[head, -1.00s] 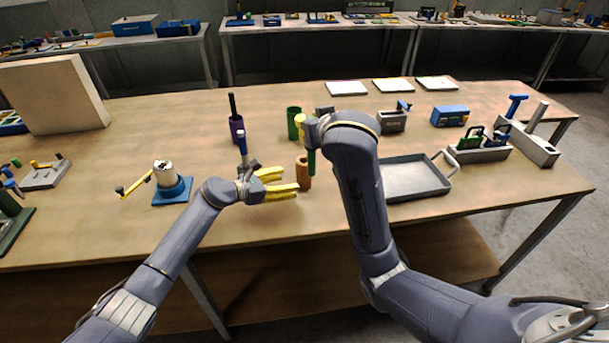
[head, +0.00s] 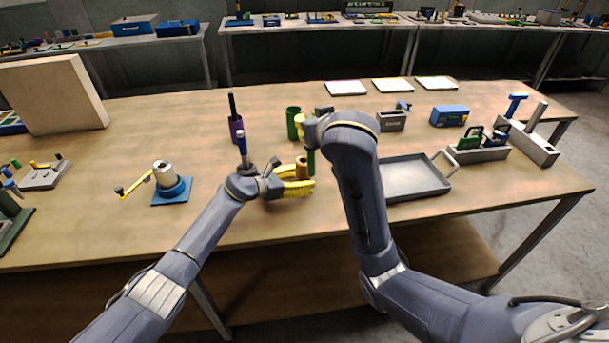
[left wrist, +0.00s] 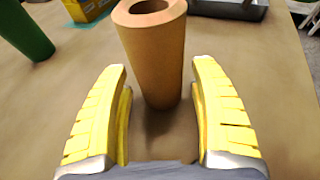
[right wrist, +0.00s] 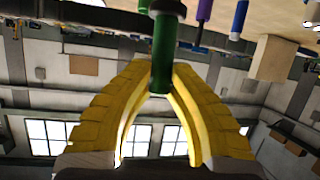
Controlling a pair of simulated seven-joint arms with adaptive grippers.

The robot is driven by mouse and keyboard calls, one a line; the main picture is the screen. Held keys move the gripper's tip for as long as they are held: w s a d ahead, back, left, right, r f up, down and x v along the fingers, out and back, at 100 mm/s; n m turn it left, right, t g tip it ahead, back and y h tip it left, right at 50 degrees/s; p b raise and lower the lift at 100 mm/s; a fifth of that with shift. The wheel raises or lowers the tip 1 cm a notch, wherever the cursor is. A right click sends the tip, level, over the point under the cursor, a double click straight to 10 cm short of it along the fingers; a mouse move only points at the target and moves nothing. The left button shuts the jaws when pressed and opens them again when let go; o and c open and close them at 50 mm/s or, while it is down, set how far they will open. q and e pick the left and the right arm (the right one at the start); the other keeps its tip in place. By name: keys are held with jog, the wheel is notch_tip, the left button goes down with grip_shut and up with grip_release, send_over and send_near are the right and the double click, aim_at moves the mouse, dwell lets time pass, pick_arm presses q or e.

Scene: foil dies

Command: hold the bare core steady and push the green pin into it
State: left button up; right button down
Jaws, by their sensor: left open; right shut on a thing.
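The bare core (head: 302,169) is an orange-brown upright cylinder on the table. In the left wrist view the core (left wrist: 154,55) shows an open, empty hole in its top. My left gripper (head: 305,180) is open, its yellow fingers on either side of the core with gaps visible. My right gripper (right wrist: 160,75) is shut on the green pin (right wrist: 164,45). In the head view the green pin (head: 311,161) hangs down close to the core's right side; its exact distance from the core is unclear. My right arm hides part of the right gripper.
A green cylinder (head: 294,123) and a purple one with a black rod (head: 236,127) stand behind. A blue-topped piece (head: 241,143) stands by my left wrist. A grey tray (head: 415,178) lies right; a crank on a blue base (head: 171,190) stands left. The front table is clear.

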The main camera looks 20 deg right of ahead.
pick_arm(q)
jog(key=shift+c, duration=0.4)
jog(key=c, duration=0.7)
pick_arm(e)
jog(key=shift+r, duration=0.1)
jog(key=w+d+r, duration=0.2)
jog(key=d+r, duration=0.2)
pick_arm(q)
jog(key=shift+c, duration=0.2)
pick_arm(e)
jog(key=w+a+f+n+g+y, duration=0.1)
jog(key=w+a+n+g+y, duration=0.1)
jog(key=w+n+y, duration=0.3)
jog(key=shift+w+a+f+n+y, duration=0.3)
jog(key=shift+w+a+y, duration=0.25)
jog(key=shift+w+y, duration=0.3)
